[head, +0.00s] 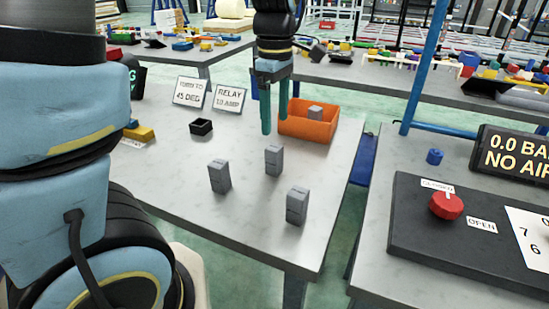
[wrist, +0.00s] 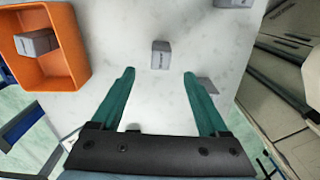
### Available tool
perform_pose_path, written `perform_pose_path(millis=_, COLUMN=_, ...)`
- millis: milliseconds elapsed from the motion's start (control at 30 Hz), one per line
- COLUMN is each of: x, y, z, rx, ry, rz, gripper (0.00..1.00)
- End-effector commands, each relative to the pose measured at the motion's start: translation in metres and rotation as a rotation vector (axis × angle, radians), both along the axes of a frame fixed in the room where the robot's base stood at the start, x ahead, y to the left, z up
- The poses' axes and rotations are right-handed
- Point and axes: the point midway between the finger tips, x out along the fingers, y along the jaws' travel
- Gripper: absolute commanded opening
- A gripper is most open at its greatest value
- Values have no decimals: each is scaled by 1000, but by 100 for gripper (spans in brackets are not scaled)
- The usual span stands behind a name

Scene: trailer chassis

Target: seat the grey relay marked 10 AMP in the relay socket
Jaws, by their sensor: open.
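Three grey block-shaped relays stand upright on the table in the head view: a left one (head: 219,176), a middle one (head: 273,160) and a front right one (head: 297,205). A fourth grey block (head: 315,112) lies in the orange bin. Their markings are too small to read. A small black open box (head: 201,127), seemingly the relay socket, sits left of my gripper (head: 275,130). My gripper is open and empty, pointing down above the table behind the middle relay. In the wrist view, a grey relay (wrist: 161,55) shows just beyond and between the open fingertips (wrist: 160,74), apart from them.
The orange bin (head: 308,130) stands right of my gripper. A yellow block (head: 139,132) is at the left. Another table with a dark panel (head: 470,225) and red knob is across a gap at right.

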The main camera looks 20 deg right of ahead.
Motion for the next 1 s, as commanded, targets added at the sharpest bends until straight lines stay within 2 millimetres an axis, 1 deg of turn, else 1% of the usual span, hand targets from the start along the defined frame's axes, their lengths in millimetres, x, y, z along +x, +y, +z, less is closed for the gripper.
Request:
perform_pose_path(millis=33, x=0, y=1, z=-9, rx=4, ry=2, rz=2, gripper=78)
perform_pose_path(millis=100, x=0, y=1, z=-20, rx=4, ry=2, rz=2, gripper=78)
perform_pose_path(millis=200, x=0, y=1, z=-32, rx=2, ry=2, rz=1, gripper=78)
perform_pose_path(millis=367, x=0, y=2, z=-42, rx=1, ry=1, rz=1, gripper=78)
perform_pose_path(millis=467, x=-1, y=3, z=-53, rx=4, ry=2, rz=1, gripper=78)
perform_pose_path(millis=600, x=-1, y=4, z=-75, rx=4, ry=2, rz=2, gripper=78)
perform_pose_path(millis=700, x=-1, y=3, z=-86, rx=1, ry=1, rz=0, gripper=78)
perform_pose_path(millis=800, x=-1, y=3, z=-90, rx=-1, ry=1, rz=0, gripper=78)
perform_pose_path(millis=1000, x=-1, y=3, z=-90, rx=-1, ry=-1, rz=0, gripper=78)
